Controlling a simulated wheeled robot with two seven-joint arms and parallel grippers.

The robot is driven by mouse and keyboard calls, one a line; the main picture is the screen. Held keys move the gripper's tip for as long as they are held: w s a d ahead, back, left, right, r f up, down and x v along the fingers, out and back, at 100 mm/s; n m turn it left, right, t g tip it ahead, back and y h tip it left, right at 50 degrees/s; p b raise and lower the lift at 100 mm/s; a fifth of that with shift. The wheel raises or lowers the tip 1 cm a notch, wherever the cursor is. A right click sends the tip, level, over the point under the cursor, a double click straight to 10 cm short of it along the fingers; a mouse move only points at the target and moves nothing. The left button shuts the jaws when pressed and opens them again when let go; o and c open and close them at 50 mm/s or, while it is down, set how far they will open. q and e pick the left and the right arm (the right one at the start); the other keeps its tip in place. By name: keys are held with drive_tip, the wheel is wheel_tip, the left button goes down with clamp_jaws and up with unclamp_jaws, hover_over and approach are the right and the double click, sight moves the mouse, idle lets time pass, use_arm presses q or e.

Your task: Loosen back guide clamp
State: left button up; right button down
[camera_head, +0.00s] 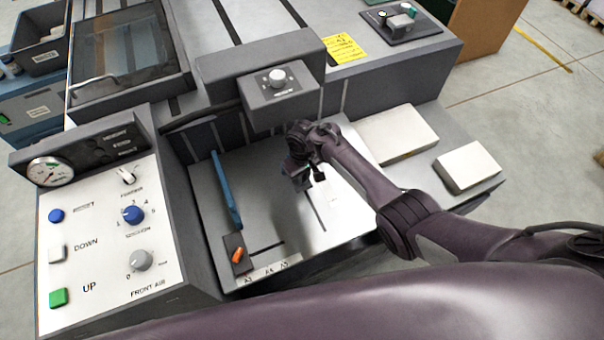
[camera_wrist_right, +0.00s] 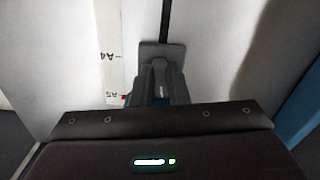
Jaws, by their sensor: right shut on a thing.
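My right gripper (camera_head: 300,176) reaches down to the middle of the feed table (camera_head: 262,205). In the right wrist view its fingers (camera_wrist_right: 160,90) are shut on the back guide clamp, whose grey base plate (camera_wrist_right: 150,50) shows behind them. The plate lies over a dark slot (camera_wrist_right: 166,18). The part between the fingers is mostly hidden, so I cannot tell how its lever is turned. In the head view my gripper covers most of the clamp. My left gripper is not in view.
A blue side guide (camera_head: 226,190) stands left of my gripper, with an orange lever (camera_head: 238,255) near its front end. A control panel (camera_head: 100,235) stands at the left. Paper stacks (camera_head: 397,134) and (camera_head: 467,167) lie at the right. A grey knob housing (camera_head: 279,95) overhangs the table's back.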

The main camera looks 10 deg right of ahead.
drive_tip(key=n, duration=0.3)
drive_tip(key=shift+w+d+n, duration=0.1)
drive_tip(key=shift+d+n, duration=0.05)
drive_tip(key=shift+n, duration=0.15)
drive_tip(key=shift+w+n, duration=0.1)
drive_tip(key=shift+n, duration=1.5)
drive_tip(key=shift+r, duration=0.1)
drive_tip(key=c, duration=1.4)
unclamp_jaws()
wheel_tip(320, 180, up, 8)
drive_tip(key=shift+f+p, duration=0.15)
drive_tip(key=shift+p, duration=1.05)
